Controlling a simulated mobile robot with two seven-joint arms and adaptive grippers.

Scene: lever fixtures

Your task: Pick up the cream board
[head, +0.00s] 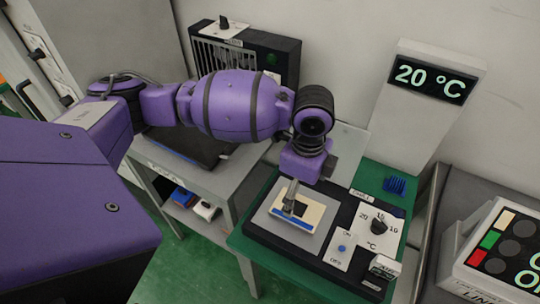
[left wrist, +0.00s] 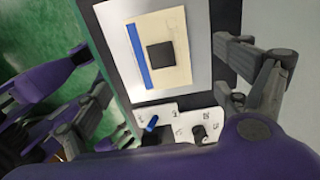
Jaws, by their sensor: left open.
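The cream board (head: 314,212) is a flat cream piece with a blue strip along one edge and a dark square in its middle. It lies on a light grey plate (head: 272,226) on the black fixture. In the left wrist view the board (left wrist: 178,76) shows whole, with the plate around it. My left gripper (head: 291,207) points down over the board in the head view and hides part of it. In the left wrist view its grey fingers stand wide apart, with nothing between them. I cannot tell its exact height above the board. My right gripper is not seen.
Beside the plate are a dial panel (head: 366,226), a small switch panel (head: 339,250) and a blue ribbed block (head: 395,185). A "20 °C" display (head: 430,79) stands behind. A grey bench (head: 212,184) is at the left, and a lit-button panel (head: 510,254) at the right.

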